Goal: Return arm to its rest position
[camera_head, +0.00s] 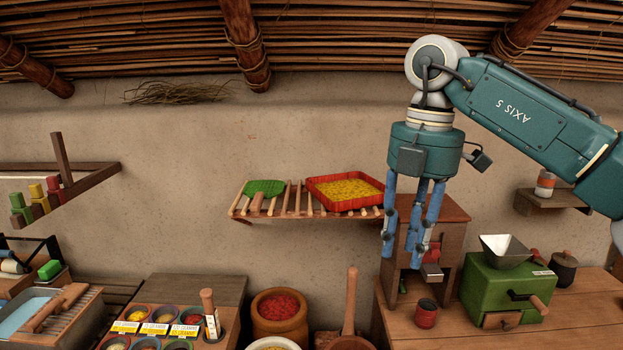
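My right arm (530,110), teal and marked "AXIS 5", comes in from the upper right and bends down at a white joint. My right gripper (406,246) hangs from it with blue fingers pointing down, in front of the wall and the brown wooden cabinet. Its fingers are spread apart with nothing between them. It hangs just right of the slatted shelf (290,209) and above the red cup (426,313); I cannot tell its exact depth from the cabinet. My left arm and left gripper are not in view.
A green grinder (507,290) and dark jar (563,271) stand on the right counter. A spice rack (160,327) and red-filled pot (279,326) sit below.

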